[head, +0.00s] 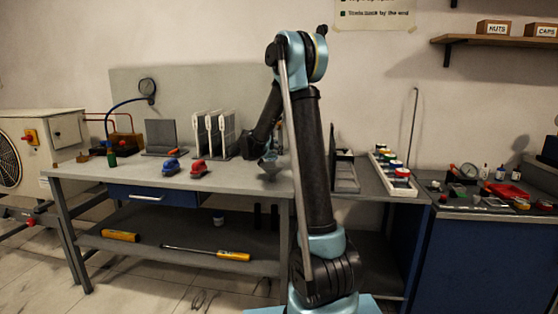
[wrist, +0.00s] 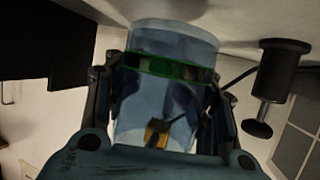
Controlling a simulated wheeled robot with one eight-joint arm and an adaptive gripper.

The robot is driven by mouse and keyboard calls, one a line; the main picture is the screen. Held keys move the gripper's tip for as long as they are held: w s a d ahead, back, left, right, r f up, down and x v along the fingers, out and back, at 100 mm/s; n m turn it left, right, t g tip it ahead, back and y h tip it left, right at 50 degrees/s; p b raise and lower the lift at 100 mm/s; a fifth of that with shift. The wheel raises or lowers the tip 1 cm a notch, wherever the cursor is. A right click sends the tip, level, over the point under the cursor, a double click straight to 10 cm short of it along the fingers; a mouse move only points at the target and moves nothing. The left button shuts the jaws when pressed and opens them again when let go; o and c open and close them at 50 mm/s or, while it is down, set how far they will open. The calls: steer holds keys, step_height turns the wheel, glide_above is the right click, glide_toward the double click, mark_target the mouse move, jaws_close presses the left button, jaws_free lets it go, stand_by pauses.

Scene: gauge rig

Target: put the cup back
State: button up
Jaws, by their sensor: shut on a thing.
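In the wrist view, a clear, bluish cup (wrist: 160,120) with a green band stands between the two fingers of my gripper (wrist: 165,68). The fingers are shut on it from both sides near the band. A small yellow thing shows through its wall, and I cannot tell whether it is inside or behind. In the head view, my gripper (head: 270,164) is low over the workbench (head: 240,182), partly hidden by my arm. The cup cannot be made out clearly there.
A blue tool (head: 171,167) and a red tool (head: 198,168) lie left of my gripper. White upright holders (head: 213,135) stand behind. A rack of coloured jars (head: 393,172) is at the right. A black cylindrical fixture (wrist: 276,85) is right of the cup in the wrist view.

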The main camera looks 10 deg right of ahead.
mark_target(276, 156)
steer(key=shift+s+d, duration=0.15)
steer(key=shift+d, duration=0.25)
steer(key=shift+d+f, duration=0.15)
steer(key=shift+f, duration=0.75)
steer(key=shift+d+f, duration=0.1)
steer(key=shift+f, duration=0.75)
steer(key=shift+s, duration=0.1)
steer(key=o, duration=1.2)
steer(key=shift+c, duration=0.2)
steer(key=v, duration=1.2)
steer(key=shift+f, duration=0.1)
